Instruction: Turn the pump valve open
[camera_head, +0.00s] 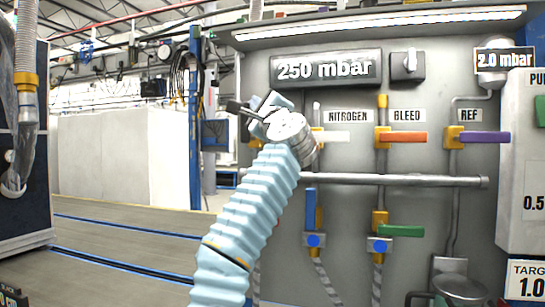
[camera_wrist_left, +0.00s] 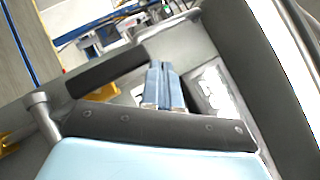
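My left gripper (camera_head: 268,105) is raised in front of the panel's left part, and it hides what lies behind it. In the left wrist view its two blue fingers (camera_wrist_left: 163,86) lie side by side, with no clear gap and nothing seen between them. A black lever handle (camera_wrist_left: 110,68) with an orange fitting (camera_wrist_left: 103,93) is beside the fingertips. Whether they touch cannot be told. In the head view this dark handle (camera_head: 242,109) sticks out left of the gripper. No pump label can be read. My right gripper is not in view.
The panel carries a white handle (camera_head: 335,138) under NITROGEN, an orange handle (camera_head: 407,138) under BLEED and a purple one (camera_head: 485,137) under REF. A horizontal pipe (camera_head: 400,180) runs below. Under it are a blue upright handle (camera_head: 310,208) and a green handle (camera_head: 401,231). Open floor lies left.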

